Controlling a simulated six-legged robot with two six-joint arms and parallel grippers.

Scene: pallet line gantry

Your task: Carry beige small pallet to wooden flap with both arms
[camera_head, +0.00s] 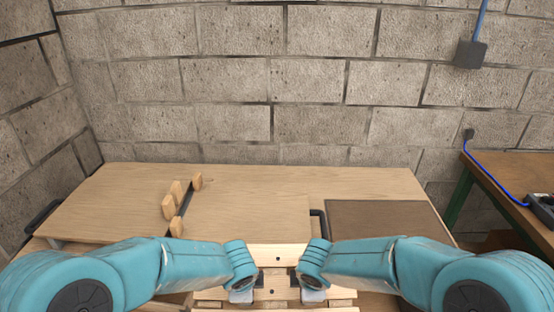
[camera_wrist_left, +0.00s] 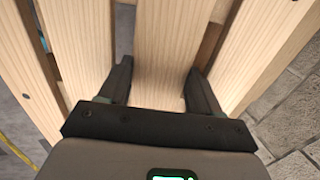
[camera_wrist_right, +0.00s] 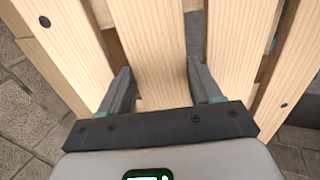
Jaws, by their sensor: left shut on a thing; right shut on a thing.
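The beige small pallet (camera_head: 278,250) is low in the middle of the head view, with pale wooden slats. My left gripper (camera_head: 244,288) and my right gripper (camera_head: 312,288) are on it, side by side. In the left wrist view, the left fingers (camera_wrist_left: 160,85) are shut on one slat of the pallet (camera_wrist_left: 165,45). In the right wrist view, the right fingers (camera_wrist_right: 160,85) are likewise shut on a slat of the pallet (camera_wrist_right: 150,40). A broad light wooden surface (camera_head: 250,195), seemingly the wooden flap, lies just beyond. My arms hide parts of the pallet.
Wooden blocks with a dark bar (camera_head: 180,203) stand on the left of the wooden surface. A brown panel (camera_head: 385,222) is at its right. A side table (camera_head: 510,180) with a blue cable is far right. A block wall (camera_head: 270,80) closes the back.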

